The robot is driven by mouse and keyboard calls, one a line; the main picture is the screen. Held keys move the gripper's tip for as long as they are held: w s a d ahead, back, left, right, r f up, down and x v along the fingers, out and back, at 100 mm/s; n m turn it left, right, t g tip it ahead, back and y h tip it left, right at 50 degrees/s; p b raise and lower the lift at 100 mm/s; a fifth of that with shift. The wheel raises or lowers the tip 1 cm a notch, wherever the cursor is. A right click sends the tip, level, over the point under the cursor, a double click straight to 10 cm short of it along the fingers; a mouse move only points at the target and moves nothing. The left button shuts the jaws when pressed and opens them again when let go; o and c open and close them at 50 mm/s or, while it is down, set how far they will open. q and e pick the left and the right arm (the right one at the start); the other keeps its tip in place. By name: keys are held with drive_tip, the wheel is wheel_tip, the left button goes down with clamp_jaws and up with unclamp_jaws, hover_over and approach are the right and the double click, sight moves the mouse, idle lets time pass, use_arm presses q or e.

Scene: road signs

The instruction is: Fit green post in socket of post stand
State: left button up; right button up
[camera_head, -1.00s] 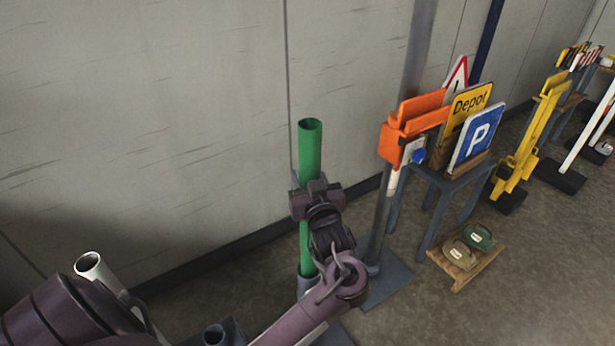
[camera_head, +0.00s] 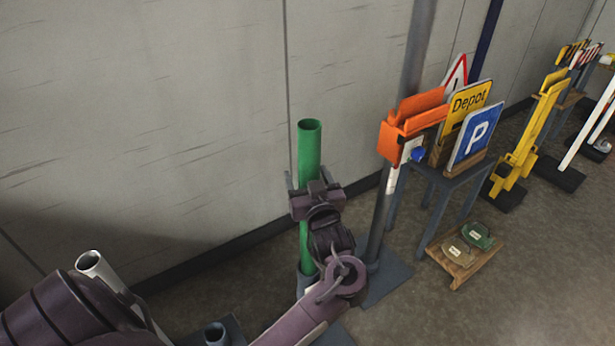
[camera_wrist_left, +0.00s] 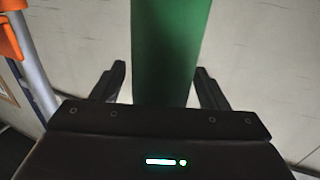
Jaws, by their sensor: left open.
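The green post (camera_head: 309,150) stands upright in the head view. Its lower end goes down into the grey socket (camera_head: 307,284) of the post stand (camera_head: 335,337), with the rim around it; how deep it sits is hidden. My left gripper (camera_head: 307,186) is at the post's middle, its fingers open on either side. In the left wrist view the green post (camera_wrist_left: 168,50) runs between the two spread black fingers (camera_wrist_left: 161,72), with gaps on both sides. My right gripper is not in view.
A grey pole with an orange holder (camera_head: 410,125) stands close to the right. Beyond it is a table (camera_head: 450,178) with signs. A low wooden pallet (camera_head: 465,265) holds two bags. An empty socket (camera_head: 215,333) and a pale tube (camera_head: 90,263) are at lower left. The wall is behind.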

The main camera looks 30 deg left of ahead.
use_arm(q)
drive_tip(key=v, duration=0.8)
drive_tip(key=shift+b, duration=0.35)
